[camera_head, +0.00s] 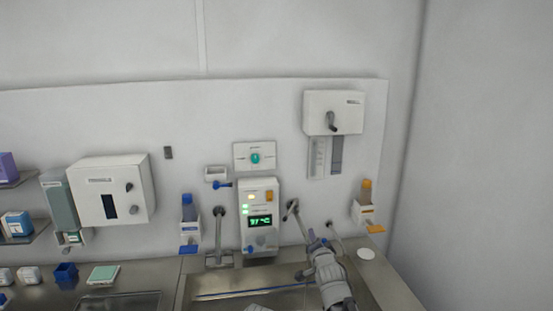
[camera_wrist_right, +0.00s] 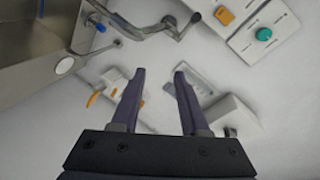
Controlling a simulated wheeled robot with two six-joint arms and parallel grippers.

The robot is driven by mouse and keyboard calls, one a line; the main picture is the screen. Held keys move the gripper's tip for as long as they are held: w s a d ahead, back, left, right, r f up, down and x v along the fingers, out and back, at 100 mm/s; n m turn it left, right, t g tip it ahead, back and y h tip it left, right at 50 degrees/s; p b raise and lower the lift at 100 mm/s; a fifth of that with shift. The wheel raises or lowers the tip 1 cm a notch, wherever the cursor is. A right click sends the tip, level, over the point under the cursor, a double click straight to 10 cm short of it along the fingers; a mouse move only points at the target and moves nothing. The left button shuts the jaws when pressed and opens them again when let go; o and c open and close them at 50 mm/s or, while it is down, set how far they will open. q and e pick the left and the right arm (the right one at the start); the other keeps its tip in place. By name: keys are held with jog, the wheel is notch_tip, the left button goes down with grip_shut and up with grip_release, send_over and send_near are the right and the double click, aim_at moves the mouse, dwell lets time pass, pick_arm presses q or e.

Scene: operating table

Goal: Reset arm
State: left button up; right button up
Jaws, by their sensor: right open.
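My right arm reaches up from the bottom of the head view, over the sink counter. Its gripper (camera_head: 312,240) is near the wall, just below a metal tap lever. In the right wrist view the two dark fingers of my right gripper (camera_wrist_right: 160,75) are spread apart. Only the white wall shows between them, so it is empty. A metal faucet with a lever (camera_wrist_right: 165,28) lies beyond the fingertips in that view.
A control box with a green display (camera_head: 260,222) is on the wall left of the gripper. A blue-capped bottle (camera_head: 188,208) and an orange-capped bottle (camera_head: 366,191) stand in wall holders. The upper wall is bare.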

jog(key=s+a+f+n+g, duration=0.4)
jog(key=s+f+n+g, duration=0.15)
jog(key=s+f, duration=0.4)
jog(key=s+f+n+g, duration=0.3)
jog(key=s, duration=0.5)
jog(key=s+a+f+n+g+h+b, duration=0.1)
jog(key=s+f+n+g, duration=0.2)
jog(key=s, duration=0.5)
jog(key=s+a+f+n+g, duration=0.1)
jog(key=s+f+n+g, duration=0.2)
jog(key=s, duration=0.6)
jog(key=shift+g+h, duration=0.4)
jog(key=shift+g, duration=0.25)
jog(key=shift+a+n, duration=0.1)
jog(key=shift+n, duration=0.15)
jog(key=shift+s, duration=0.15)
dwell(3.5)
